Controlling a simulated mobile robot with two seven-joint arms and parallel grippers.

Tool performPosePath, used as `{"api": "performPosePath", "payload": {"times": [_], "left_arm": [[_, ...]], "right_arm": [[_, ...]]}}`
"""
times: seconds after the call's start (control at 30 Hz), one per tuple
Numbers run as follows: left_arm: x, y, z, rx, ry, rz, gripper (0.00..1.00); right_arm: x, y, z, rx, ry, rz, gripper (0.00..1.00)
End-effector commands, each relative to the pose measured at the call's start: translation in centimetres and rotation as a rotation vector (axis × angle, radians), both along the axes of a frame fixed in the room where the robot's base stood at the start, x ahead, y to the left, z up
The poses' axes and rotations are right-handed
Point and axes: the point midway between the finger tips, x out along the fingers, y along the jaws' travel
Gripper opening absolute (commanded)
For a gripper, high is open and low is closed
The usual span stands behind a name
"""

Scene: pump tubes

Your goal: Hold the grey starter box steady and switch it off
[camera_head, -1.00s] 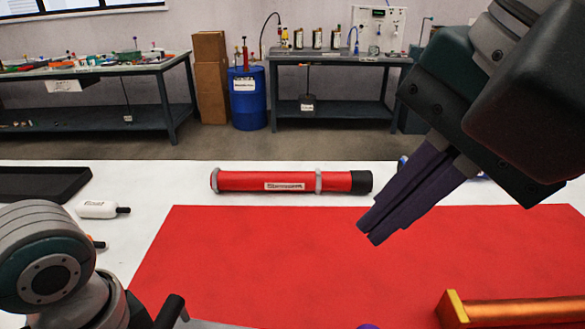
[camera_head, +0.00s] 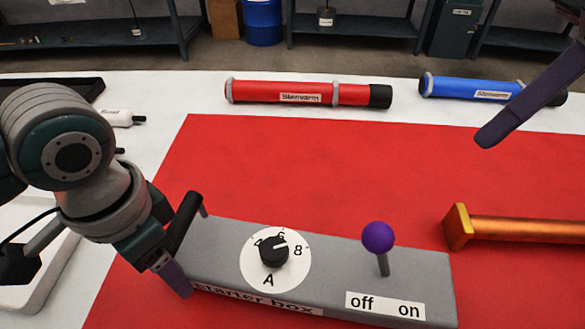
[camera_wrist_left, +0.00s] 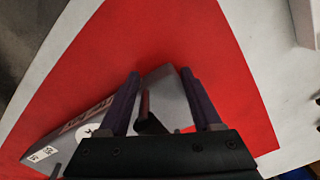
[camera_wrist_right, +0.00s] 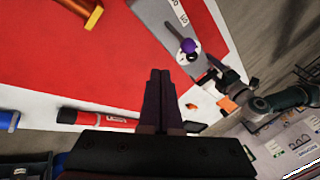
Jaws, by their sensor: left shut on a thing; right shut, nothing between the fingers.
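The grey starter box (camera_head: 330,262) lies near the front of the red mat (camera_head: 330,170). It has a black dial (camera_head: 273,250) and a lever with a purple ball (camera_head: 378,237) above the "off" and "on" label (camera_head: 385,306). The lever's stem leans slightly left in the head view; I cannot tell its setting for sure. My left gripper (camera_head: 182,278) is shut on the box's left end; the left wrist view shows the fingers (camera_wrist_left: 160,98) on both sides of it. My right gripper (camera_head: 487,138) is shut and empty, above the mat, apart from the lever.
An orange bar with a yellow end (camera_head: 458,227) lies right of the box. A red tube (camera_head: 300,93) and a blue tube (camera_head: 465,86) lie behind the mat. The mat's middle is clear.

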Motion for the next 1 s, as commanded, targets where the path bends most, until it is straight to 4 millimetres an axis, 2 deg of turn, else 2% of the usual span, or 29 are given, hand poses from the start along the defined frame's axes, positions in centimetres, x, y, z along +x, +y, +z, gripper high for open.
{"api": "performPosePath", "payload": {"times": [0.2,0.37,0.47,0.87,1.0], "left_arm": [[-0.2,0.0,-0.2,0.000,0.006,0.001,0.00],[-0.2,0.0,-0.2,0.000,0.006,0.001,0.00],[-0.2,0.0,-0.2,0.000,0.006,0.001,0.00],[-0.2,0.0,-0.2,0.000,0.006,0.000,0.00],[-0.2,0.0,-0.2,0.000,0.006,0.001,0.00]], "right_arm": [[0.4,-1.6,0.8,0.076,-0.093,0.171,0.00],[0.5,-1.4,0.4,0.092,-0.114,0.206,0.00],[0.4,-0.6,-0.8,0.094,-0.111,0.209,0.00],[0.2,3.9,-7.8,0.093,-0.111,0.207,0.00],[-1.3,5.5,-7.9,0.092,-0.114,0.209,0.00]]}}
